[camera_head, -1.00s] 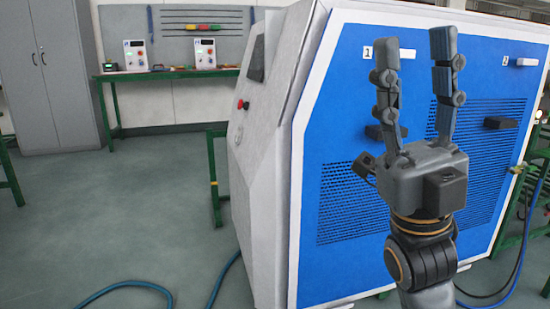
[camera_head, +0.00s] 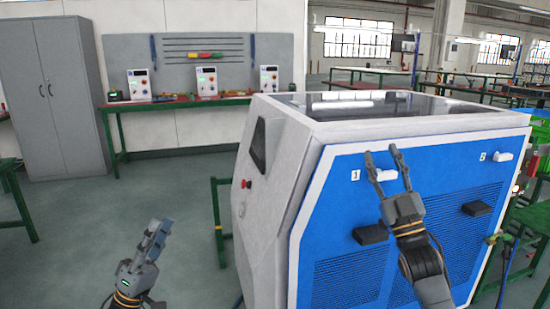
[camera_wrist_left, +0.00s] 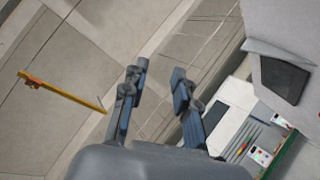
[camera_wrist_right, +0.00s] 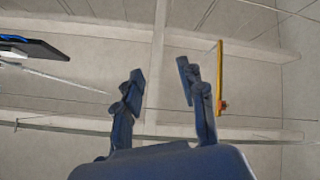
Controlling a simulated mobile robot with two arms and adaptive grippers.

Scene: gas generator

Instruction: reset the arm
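My left gripper (camera_head: 160,226) is low at the left of the head view, over the floor beside the machine. The left wrist view shows its fingers (camera_wrist_left: 158,76) apart with nothing between them. My right gripper (camera_head: 382,156) points up in front of the blue front panel of the gas generator (camera_head: 345,225), near the panel's top edge. The right wrist view shows its fingers (camera_wrist_right: 160,72) apart and empty. I cannot tell the exact gap between the right gripper and the panel.
White handles (camera_head: 384,174) and black handles (camera_head: 370,235) stick out from the blue panel. A green workbench (camera_head: 180,104) with several control boxes stands behind. A grey cabinet (camera_head: 55,100) stands at the far left. The floor (camera_head: 100,215) at the left is open.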

